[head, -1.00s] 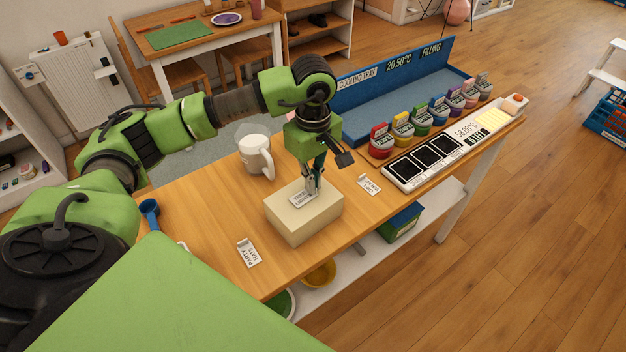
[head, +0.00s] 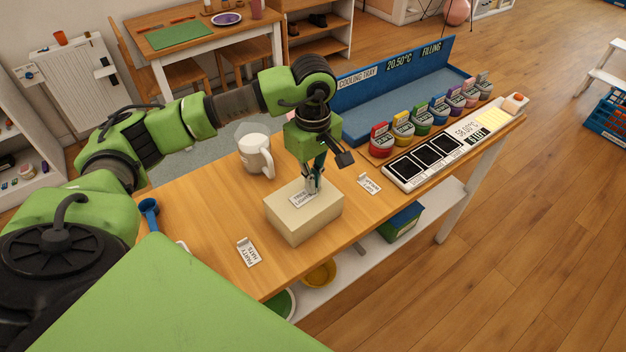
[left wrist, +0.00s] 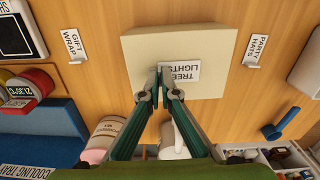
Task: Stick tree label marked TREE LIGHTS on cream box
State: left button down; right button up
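The cream box (head: 305,222) sits on the wooden table, and its top also fills the middle of the left wrist view (left wrist: 205,45). The white tree label (head: 298,200), marked TREE LIGHTS, lies on or right at the box top; its text is readable in the left wrist view (left wrist: 186,71). My left gripper (head: 313,190) points down over the box. Its fingertips (left wrist: 166,78) are close together at the label's edge and look shut on it; they hide the gripped part. My right gripper is not in view.
A party hats label (head: 249,253) and a gift wrap label (head: 369,184) lie on the table either side of the box. A white mug (head: 256,155) stands behind it. Several coloured jars (head: 403,132) and a blue cooling tray (head: 395,95) are further back right.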

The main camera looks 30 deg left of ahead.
pick_arm(q)
jog(key=shift+s+f, duration=0.1)
jog(key=c, duration=2.2)
grip_release()
notch_tip(320, 180, up, 12)
jog(key=shift+r, duration=0.1)
